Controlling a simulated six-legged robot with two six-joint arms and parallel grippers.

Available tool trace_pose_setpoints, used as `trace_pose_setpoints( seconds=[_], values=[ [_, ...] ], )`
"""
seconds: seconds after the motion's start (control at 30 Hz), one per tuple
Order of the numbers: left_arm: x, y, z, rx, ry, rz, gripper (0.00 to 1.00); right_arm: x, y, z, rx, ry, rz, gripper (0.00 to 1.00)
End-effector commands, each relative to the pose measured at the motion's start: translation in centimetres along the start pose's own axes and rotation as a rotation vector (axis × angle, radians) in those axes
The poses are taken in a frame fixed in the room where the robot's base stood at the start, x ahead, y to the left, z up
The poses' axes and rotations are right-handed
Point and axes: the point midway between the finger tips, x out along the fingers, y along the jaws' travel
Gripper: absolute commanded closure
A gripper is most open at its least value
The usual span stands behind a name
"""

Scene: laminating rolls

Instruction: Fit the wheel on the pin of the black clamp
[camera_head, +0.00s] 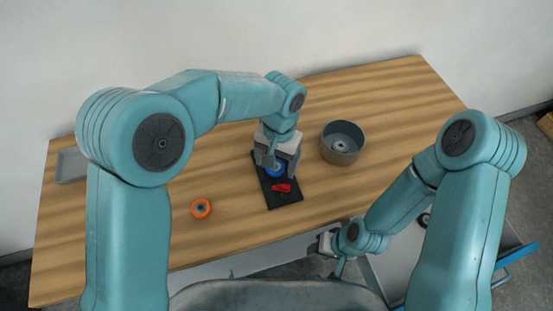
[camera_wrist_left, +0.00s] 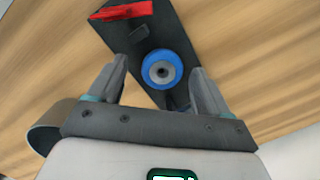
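A blue wheel (camera_head: 275,170) with a grey hub is over the black clamp's plate (camera_head: 285,199), close to my left gripper (camera_head: 277,165). In the left wrist view the wheel (camera_wrist_left: 162,69) shows between the two fingers of my left gripper (camera_wrist_left: 158,66), with a gap on each side. The fingers are apart. A red part (camera_head: 281,188) sits on the black plate in front of the wheel. The pin cannot be made out, and I cannot tell whether the wheel is around it. My right gripper (camera_head: 328,243) is beyond the table's front edge; its fingers are too small to read.
An orange wheel (camera_head: 201,208) lies on the wooden table to the left of the plate. A round grey container (camera_head: 342,154) with a grey piece inside stands to the right. A grey tray (camera_head: 71,166) is at the far left. The table's right part is clear.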

Motion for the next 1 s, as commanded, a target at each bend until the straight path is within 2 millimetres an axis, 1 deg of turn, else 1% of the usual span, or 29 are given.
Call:
trace_pose_setpoints(
  seconds=[0.17,0.27,0.37,0.47,0.6,0.73,0.8,0.9,1.0],
  values=[
    [-0.1,0.0,0.0,0.0,0.0,0.0,0.21,0.0,0.0,0.0,0.0,0.0,0.0,0.57],
    [-0.8,0.0,-0.1,0.0,0.003,0.0,0.21,0.1,0.0,0.0,0.0,0.0,0.0,0.57],
    [-2.5,0.0,-0.1,0.0,0.005,0.001,0.21,0.3,0.1,0.0,0.0,0.0,0.0,0.57],
    [-5.1,0.0,-0.2,-0.001,0.008,0.0,0.21,0.5,0.2,0.0,0.0,0.0,0.0,0.57],
    [-9.0,0.1,-0.1,-0.001,0.007,0.001,0.21,0.5,0.2,0.0,0.0,0.0,0.0,0.57],
    [-12.2,0.1,-0.1,0.0,0.006,0.0,0.21,0.3,0.1,0.0,0.0,0.0,0.0,0.57],
    [-13.6,0.1,-0.1,0.0,0.004,0.0,0.21,0.3,0.1,0.0,0.0,0.0,0.0,0.57],
    [-15.1,0.1,-0.1,0.0,0.001,-0.001,0.21,0.1,0.0,0.0,0.0,0.0,0.0,0.57],
    [-15.9,0.1,-0.1,0.0,0.0,-0.001,0.21,0.0,0.0,0.0,0.0,0.0,0.0,0.57]
  ],
)
